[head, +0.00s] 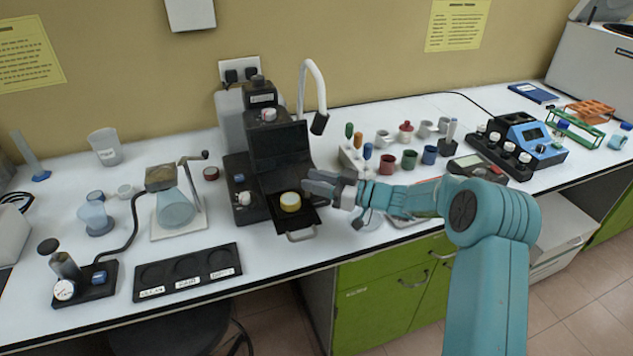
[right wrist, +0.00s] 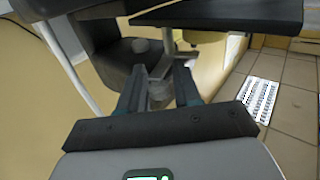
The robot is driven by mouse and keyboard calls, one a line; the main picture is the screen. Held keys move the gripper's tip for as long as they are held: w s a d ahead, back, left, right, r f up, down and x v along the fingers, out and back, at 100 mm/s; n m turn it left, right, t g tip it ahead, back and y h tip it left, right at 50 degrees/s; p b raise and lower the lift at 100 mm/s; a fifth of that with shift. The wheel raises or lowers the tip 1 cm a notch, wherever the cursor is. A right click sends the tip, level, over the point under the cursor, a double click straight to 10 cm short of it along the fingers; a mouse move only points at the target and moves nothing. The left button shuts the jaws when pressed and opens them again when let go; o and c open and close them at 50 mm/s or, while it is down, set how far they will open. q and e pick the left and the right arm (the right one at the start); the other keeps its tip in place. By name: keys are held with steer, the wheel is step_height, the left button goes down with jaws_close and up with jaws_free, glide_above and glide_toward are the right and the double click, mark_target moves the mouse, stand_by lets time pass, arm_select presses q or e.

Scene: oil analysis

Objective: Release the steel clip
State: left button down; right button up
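My right gripper (head: 306,181) reaches in from the right to the right side of the black instrument (head: 280,150). Its two fingers, also in the right wrist view (right wrist: 160,78), stand apart with a gap between them. A grey metal piece (right wrist: 162,65), perhaps the steel clip, shows beyond and between the fingertips at the instrument's side. I cannot tell whether either finger touches it. In the head view the gripper hides that spot. A round yellow-and-white cup (head: 290,202) sits on the instrument's pulled-out black tray. My left gripper is not in view.
A bent white arm with a black tip (head: 319,122) rises behind the gripper. Small coloured pots (head: 387,164) and a tool rack (head: 353,157) stand close to its right. A silver handle (head: 301,235) projects at the tray's front. A black three-place tray (head: 187,272) lies left.

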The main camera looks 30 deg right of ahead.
steer(key=shift+s, duration=0.1)
steer(key=shift+s+d+f, duration=0.1)
steer(key=shift+s+d, duration=0.2)
steer(key=b+v, duration=0.2)
steer(key=v, duration=1.3)
steer(key=shift+s, duration=0.2)
steer(key=shift+s, duration=0.1)
